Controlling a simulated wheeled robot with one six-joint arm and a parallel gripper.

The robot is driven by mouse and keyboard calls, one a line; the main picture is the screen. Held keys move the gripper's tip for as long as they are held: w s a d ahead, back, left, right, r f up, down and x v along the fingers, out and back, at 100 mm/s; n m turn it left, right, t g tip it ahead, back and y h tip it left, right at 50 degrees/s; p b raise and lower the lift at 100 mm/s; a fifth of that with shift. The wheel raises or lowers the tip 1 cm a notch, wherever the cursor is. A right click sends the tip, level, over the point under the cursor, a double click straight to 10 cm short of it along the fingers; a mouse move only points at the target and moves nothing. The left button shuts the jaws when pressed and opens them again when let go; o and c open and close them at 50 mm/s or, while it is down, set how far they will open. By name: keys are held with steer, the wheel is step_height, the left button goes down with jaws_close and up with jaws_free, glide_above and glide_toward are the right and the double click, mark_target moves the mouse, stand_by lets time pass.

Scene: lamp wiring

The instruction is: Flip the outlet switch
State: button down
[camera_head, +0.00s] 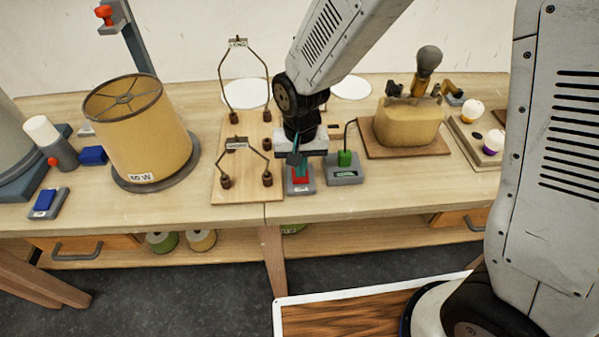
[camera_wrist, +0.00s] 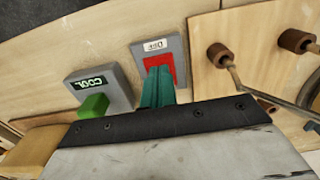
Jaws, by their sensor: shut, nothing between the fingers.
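A grey box with a red part (camera_head: 300,181) sits near the front edge of the bench; its small white label is too small to read surely. The red part also shows in the wrist view (camera_wrist: 174,66). To its right is a grey box (camera_head: 345,175) with a green block (camera_head: 345,158) and a dark cable. In the wrist view its label reads COOL (camera_wrist: 90,83). I cannot tell which of these the outlet switch is. My gripper (camera_head: 301,166) is shut and empty, its teal fingers (camera_wrist: 158,75) over the red part, partly hiding it. Contact is unclear.
A wooden board (camera_head: 232,185) with wire lamp frames stands just left of my gripper. A yellow lampshade (camera_head: 140,130) is farther left. A yellowish lamp base (camera_head: 405,122) on a brown board stands to the right.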

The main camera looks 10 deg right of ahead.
steer(key=shift+f, duration=0.7)
stand_by(0.3)
steer(key=shift+r, duration=3.5)
steer(key=shift+s+d, duration=0.1)
steer(key=shift+s, duration=0.05)
steer(key=s+d+r+t, duration=0.1)
steer(key=s+d+r, duration=1.6)
steer(key=s+d, duration=0.2)
steer(key=shift+d+r, duration=0.15)
steer(key=shift+d, duration=0.65)
